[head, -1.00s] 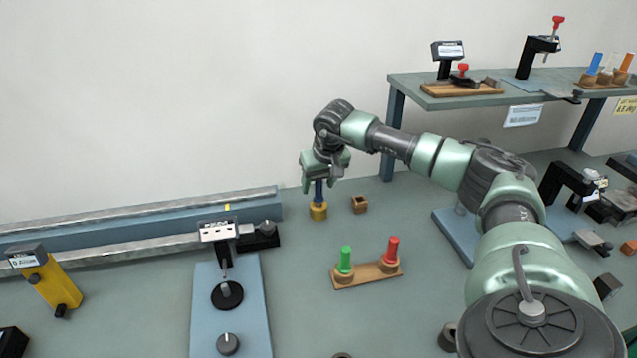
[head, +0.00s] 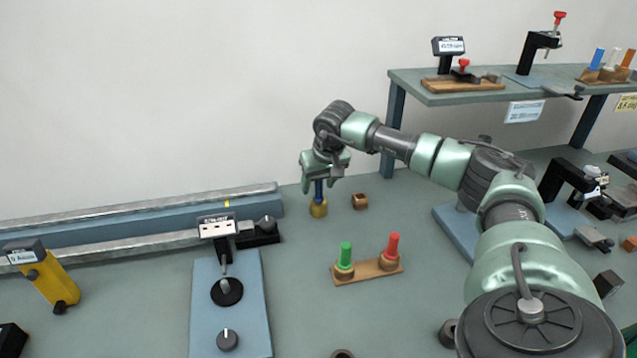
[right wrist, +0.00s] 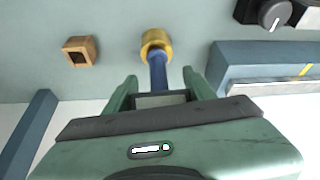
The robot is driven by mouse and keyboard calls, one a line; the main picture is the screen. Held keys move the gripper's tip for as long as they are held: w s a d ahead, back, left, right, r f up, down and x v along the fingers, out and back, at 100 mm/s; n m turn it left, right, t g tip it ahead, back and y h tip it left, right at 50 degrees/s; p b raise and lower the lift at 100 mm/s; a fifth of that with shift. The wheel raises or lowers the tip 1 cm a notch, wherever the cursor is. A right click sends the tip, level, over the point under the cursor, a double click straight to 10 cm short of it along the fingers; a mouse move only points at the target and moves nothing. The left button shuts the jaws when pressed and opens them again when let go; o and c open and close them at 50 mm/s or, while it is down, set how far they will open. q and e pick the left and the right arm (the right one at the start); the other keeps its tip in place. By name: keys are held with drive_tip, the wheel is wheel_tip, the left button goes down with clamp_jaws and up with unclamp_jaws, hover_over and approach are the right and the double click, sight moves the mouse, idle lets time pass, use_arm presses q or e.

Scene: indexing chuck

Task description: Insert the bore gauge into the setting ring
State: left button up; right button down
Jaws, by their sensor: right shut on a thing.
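The bore gauge shows as a blue rod (head: 319,189) under my right gripper (head: 322,174), upright or nearly so. The right gripper is shut on its upper part, and the wrist view shows the blue shaft (right wrist: 158,72) running out from between the fingers (right wrist: 161,88). The setting ring, gold-coloured (head: 318,208), stands on the bench directly below. In the wrist view the shaft's far end meets or overlaps the ring (right wrist: 156,43). I cannot tell how far it sits inside the bore. My left gripper is not in view.
A small wooden block with a hole (head: 360,201) stands just right of the ring. A wooden stand (head: 367,271) holds green and red plugs in front. A long blue rail (head: 130,228) lies left. A raised shelf (head: 470,94) stands at the back right.

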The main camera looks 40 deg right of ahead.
sight(322, 178)
drive_tip(key=shift+s+a+f, duration=0.1)
drive_tip(key=shift+f, duration=0.4)
idle(1.2)
drive_tip(key=shift+c, duration=2.2)
unclamp_jaws()
drive_tip(key=shift+b, duration=0.3)
drive_tip(key=b+v, duration=0.1)
drive_tip(key=v, duration=0.6)
drive_tip(key=shift+s+r, duration=0.1)
drive_tip(key=shift+r, duration=0.25)
drive_tip(key=shift+s, duration=0.1)
